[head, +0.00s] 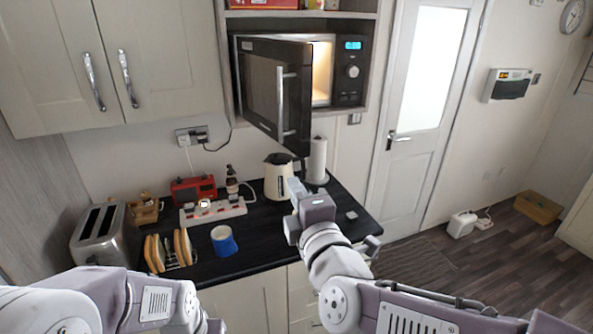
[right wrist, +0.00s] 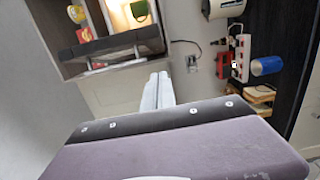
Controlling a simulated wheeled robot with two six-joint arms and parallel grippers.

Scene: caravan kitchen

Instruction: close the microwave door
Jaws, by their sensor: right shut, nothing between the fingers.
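The microwave (head: 349,75) sits in a wall shelf, its lit inside showing on the right. Its black door (head: 262,90) stands open, swung out toward me from the left side. A silver upright handle (head: 281,104) is on the door's free edge. My right gripper (head: 296,187) is shut and empty, below the door and apart from it in the head view. In the right wrist view its closed fingers (right wrist: 157,91) point toward the wall, and the door (right wrist: 112,46) shows above them to the left. My left arm shows at the lower left, but its gripper is out of view.
Below, the dark counter (head: 262,233) holds a cream kettle (head: 277,178), a paper towel roll (head: 317,162), a red radio (head: 193,190), a white power strip (head: 213,210), a blue cup (head: 223,241), a toast rack (head: 168,251) and a toaster (head: 104,236). Upper cupboards (head: 115,60) stand left of the microwave.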

